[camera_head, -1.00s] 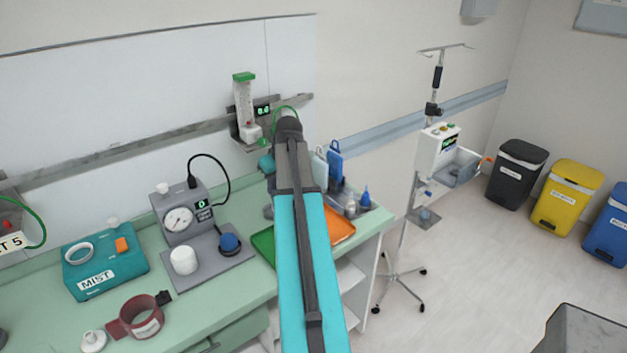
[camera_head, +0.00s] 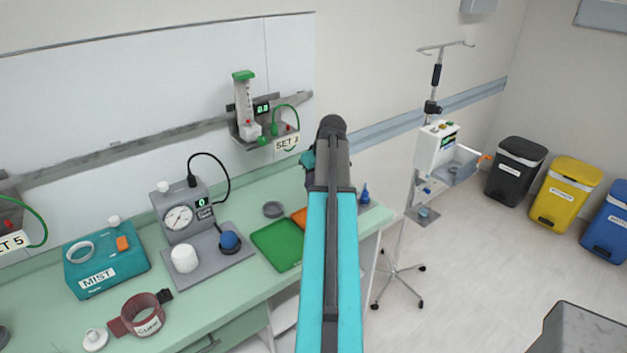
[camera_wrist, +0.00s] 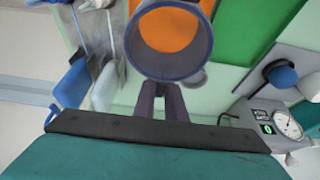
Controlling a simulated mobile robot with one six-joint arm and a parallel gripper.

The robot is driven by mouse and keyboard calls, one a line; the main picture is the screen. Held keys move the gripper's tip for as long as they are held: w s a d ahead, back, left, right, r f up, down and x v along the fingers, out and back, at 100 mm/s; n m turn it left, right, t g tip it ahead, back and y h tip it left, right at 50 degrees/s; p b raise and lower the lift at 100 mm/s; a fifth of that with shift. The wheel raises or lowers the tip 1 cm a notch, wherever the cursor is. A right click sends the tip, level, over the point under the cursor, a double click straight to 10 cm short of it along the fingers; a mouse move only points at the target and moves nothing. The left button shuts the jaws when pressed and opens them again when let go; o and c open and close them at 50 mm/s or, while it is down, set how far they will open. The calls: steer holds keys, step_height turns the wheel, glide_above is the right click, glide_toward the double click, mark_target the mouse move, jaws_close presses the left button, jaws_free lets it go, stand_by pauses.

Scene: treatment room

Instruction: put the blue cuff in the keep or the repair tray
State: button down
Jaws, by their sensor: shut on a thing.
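In the wrist view my gripper (camera_wrist: 163,101) is shut on the blue cuff (camera_wrist: 169,74), a dark blue-grey ring gripped at its rim. The cuff is held with its opening toward the camera, and the orange tray (camera_wrist: 168,28) shows through it. The green tray (camera_wrist: 236,30) is beside the orange one. In the head view the green tray (camera_head: 279,246) lies on the counter, and the orange tray (camera_head: 299,217) is mostly hidden behind my arm. My gripper and the cuff are hidden there too. I can read no label on either tray.
A gauge unit (camera_head: 181,208) with a white pot and a blue bulb stands left of the green tray. The MIST box (camera_head: 105,264) and a red cuff (camera_head: 144,314) are farther left. A small grey dish (camera_head: 273,209) sits behind the trays. A drip stand (camera_head: 400,240) is at right.

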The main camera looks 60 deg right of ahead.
steer(key=shift+f, duration=0.1)
steer(key=shift+f+b, duration=2.2)
steer(key=shift+f, duration=1.95)
steer(key=c, duration=1.7)
jaws_free()
steer(key=shift+w+r+p, duration=0.15)
steer(key=shift+r+p, duration=1.8)
steer(key=shift+r, duration=1.55)
